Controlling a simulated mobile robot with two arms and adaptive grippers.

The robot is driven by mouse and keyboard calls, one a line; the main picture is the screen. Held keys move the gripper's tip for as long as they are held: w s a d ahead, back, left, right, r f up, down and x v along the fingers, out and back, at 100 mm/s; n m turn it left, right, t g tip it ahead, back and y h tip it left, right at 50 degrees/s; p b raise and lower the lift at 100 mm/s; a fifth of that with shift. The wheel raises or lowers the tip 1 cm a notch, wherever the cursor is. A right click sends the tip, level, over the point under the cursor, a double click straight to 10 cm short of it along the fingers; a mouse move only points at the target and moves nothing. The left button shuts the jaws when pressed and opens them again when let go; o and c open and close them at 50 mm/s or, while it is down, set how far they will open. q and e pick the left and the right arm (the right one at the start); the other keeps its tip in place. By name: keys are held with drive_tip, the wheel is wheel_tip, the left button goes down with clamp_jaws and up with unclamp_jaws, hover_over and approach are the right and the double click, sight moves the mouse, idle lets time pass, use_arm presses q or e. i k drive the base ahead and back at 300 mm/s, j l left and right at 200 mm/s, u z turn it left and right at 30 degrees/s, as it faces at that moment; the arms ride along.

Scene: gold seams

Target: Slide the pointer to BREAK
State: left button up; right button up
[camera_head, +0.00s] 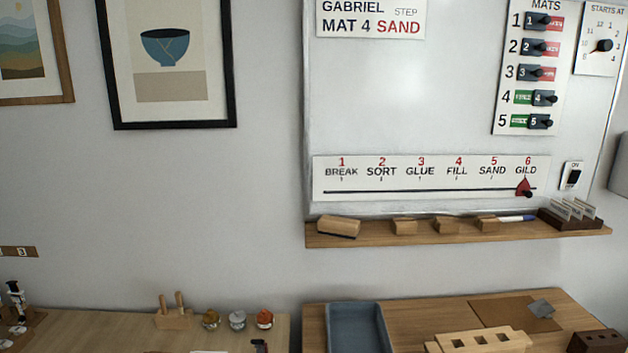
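The red pointer (524,187) with a dark knob sits at the right end of the slider track, under "6 GILD". The dark track (420,191) runs along a white strip (335,188) low on the whiteboard. The labels from left to right are BREAK, SORT, GLUE, FILL, SAND and GILD. The BREAK label (341,171) is at the far left end of the strip. Neither of my grippers is in the head view.
A wooden ledge (380,237) below the strip holds an eraser (338,227), several wooden blocks, a blue-white marker (516,218) and a dark card rack (573,214). A switch (572,175) is right of the strip. Tables with a blue-grey tray (357,307) stand below.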

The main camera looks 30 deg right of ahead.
sight(523, 190)
drive_tip(key=z, duration=2.1)
drive_tip(key=i+l+u, duration=0.05)
